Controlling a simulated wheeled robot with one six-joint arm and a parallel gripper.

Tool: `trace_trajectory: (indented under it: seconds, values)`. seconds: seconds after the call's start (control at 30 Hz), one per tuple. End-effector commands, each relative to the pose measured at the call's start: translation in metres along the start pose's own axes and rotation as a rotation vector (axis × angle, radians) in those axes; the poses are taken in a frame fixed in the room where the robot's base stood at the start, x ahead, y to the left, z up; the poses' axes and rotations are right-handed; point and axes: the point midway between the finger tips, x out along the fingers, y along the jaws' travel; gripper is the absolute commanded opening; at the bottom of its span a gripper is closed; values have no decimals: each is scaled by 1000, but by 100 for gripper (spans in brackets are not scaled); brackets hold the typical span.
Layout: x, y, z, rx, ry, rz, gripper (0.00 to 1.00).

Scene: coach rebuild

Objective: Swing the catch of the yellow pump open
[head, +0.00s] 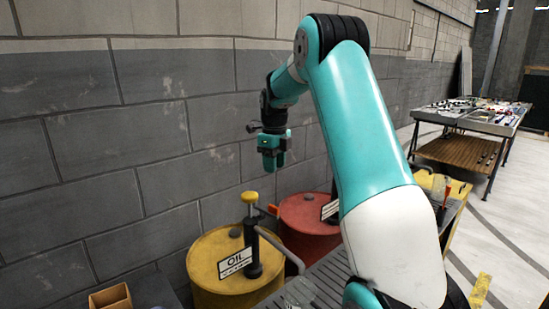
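The yellow pump (251,240) stands upright on a yellow drum (215,287). It has a yellow top, a dark post and a grey spout curving down to the right. I cannot make out its catch clearly; a small orange-red piece (273,209) shows just right of the pump's top, and I cannot tell which pump it belongs to. My gripper (272,165) points down in front of the grey wall, above and slightly right of the pump's top, and appears apart from it. Its teal fingers are too small to show whether they are open or shut. I see nothing held.
A red drum (304,228) with a label plate stands right of the yellow drum, partly behind my arm. An "OIL" sign (236,263) is beside the pump post. A block wall (90,180) rises behind. A wooden box (110,299) is at lower left; a workbench (465,150) stands far right.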

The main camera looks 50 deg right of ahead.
Motion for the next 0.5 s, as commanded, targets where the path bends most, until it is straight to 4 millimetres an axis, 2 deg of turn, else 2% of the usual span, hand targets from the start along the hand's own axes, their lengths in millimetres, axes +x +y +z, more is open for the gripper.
trace_trajectory:
  seconds: [0.1, 0.2, 0.5]
  values:
    - [-17, 0, 0, 0, -1, -1, 38]
    - [-26, 0, 0, 0, -1, -1, 38]
    - [-30, 0, 0, 0, 0, 0, 38]
